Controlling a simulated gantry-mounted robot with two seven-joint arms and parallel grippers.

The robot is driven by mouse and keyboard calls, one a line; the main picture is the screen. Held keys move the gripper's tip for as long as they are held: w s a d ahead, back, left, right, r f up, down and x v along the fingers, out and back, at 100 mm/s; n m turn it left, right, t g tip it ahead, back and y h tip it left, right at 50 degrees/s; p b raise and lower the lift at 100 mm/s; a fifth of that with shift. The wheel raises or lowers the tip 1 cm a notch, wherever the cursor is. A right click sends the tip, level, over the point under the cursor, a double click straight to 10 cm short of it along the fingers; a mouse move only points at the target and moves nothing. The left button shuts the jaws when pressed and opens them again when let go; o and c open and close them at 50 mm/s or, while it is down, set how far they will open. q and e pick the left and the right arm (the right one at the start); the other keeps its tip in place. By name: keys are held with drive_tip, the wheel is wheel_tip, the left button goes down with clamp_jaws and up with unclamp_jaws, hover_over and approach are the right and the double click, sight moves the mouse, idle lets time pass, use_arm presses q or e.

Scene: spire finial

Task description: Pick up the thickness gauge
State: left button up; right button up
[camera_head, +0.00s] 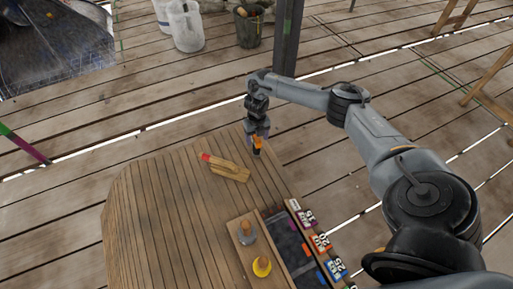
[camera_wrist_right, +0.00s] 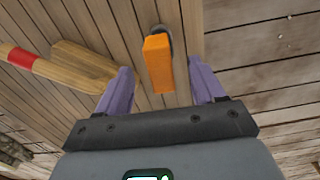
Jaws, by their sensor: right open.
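An orange upright piece with a dark round end, which I take to be the thickness gauge (camera_wrist_right: 158,62), stands near the far edge of the wooden table. It also shows in the head view (camera_head: 257,142), partly covered by my right gripper (camera_head: 258,133). In the right wrist view, the two purple fingers of that gripper (camera_wrist_right: 162,78) are open, one on each side of the orange piece, with gaps visible on both sides. My left gripper is not in view.
A wooden tool with a red band (camera_head: 225,168) lies to the left of the orange piece. A wooden tray (camera_head: 237,232) holds a grey and a yellow knobbed piece. Beside it is a dark rack (camera_head: 288,237) with numbered coloured labels. The table's left part is clear.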

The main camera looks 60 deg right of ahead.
drive_tip(key=f+b, duration=0.3)
drive_tip(key=f, duration=0.1)
drive_tip(key=shift+w+d, duration=0.1)
drive_tip(key=shift+d, duration=0.15)
drive_tip(key=shift+f+b, duration=0.3)
drive_tip(key=shift+f, duration=0.25)
drive_tip(key=shift+c, duration=0.4)
drive_tip(key=shift+r, duration=0.1)
drive_tip(key=c, duration=1.2)
